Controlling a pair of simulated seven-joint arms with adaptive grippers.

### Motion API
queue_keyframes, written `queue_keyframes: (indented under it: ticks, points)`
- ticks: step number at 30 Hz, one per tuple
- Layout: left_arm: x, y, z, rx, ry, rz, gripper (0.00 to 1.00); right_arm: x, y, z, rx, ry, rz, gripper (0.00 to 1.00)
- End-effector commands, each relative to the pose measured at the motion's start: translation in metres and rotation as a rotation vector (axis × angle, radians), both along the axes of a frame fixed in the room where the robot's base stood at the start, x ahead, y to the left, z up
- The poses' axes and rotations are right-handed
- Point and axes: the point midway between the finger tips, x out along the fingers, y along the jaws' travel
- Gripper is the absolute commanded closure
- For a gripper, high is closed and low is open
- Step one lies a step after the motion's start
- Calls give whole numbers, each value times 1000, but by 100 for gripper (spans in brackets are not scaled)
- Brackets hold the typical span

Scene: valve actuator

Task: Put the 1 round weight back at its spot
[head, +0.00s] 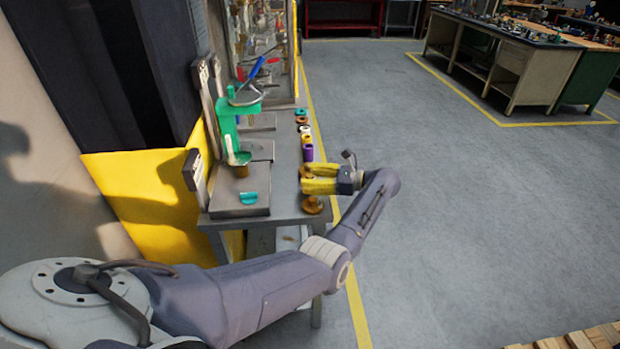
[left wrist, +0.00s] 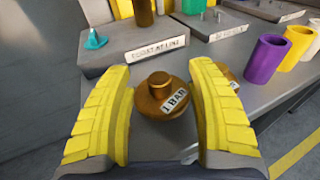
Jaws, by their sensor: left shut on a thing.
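A round brown weight (left wrist: 166,98) with a knob on top and a white "1 BAR" label sits between the yellow fingers of my left gripper (left wrist: 163,110). The gripper is shut on it, with a finger at each side. In the head view, my left gripper (head: 318,178) is over the right side of the bench, and a brown round weight (head: 312,205) shows just below the fingers near the front corner. I cannot tell whether its underside touches the bench. My right gripper is in neither view.
A row of cylinders, with a purple one (left wrist: 265,60) nearest, stands along the bench's right edge. A labelled base plate (left wrist: 125,50) with a teal piece (left wrist: 95,38) is at left. The green fixture (head: 228,125) rises behind. Open floor is right.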

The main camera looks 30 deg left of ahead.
Motion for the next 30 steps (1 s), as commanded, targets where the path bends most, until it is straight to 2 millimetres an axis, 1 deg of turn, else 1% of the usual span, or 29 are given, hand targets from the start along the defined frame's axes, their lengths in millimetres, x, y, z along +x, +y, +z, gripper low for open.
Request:
queue_keyframes:
  ticks: [8, 25, 26, 27, 28, 30]
  points:
    - [0, 0, 0, 0, -1, 0, 74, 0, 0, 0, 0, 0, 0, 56]
    - [-1, 0, -14, -4, 3, 1, 74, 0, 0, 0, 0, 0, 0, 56]
    - [-1, 0, -15, -5, 4, 1, 38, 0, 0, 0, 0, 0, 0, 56]
    - [-1, 0, -15, -6, 5, 1, 33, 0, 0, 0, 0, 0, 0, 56]
    - [-1, 0, -16, -7, 6, 2, 30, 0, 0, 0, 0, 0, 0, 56]
    - [-2, 0, -16, -8, 6, 2, 30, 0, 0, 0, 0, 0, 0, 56]
